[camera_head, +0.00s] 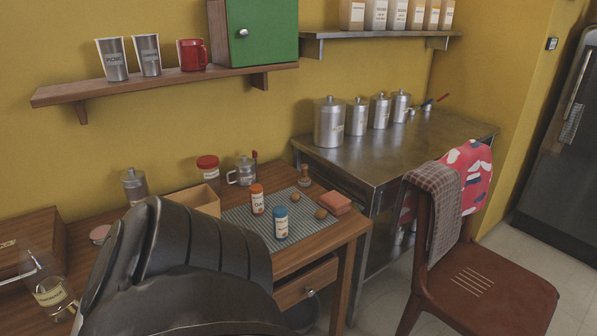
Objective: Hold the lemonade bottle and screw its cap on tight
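A clear glass bottle (54,297) with a yellowish label stands tilted in the picture at the lower left of the wooden table; it looks like the lemonade bottle. The label is too small to read. A large black ribbed part, apparently my own arm, fills the lower middle and hides part of the table. Neither gripper shows.
A wooden box (32,238) stands behind the bottle. Orange-capped (257,200) and blue-capped (281,223) jars stand on a grey mat (240,217). A chair (470,285) stands right.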

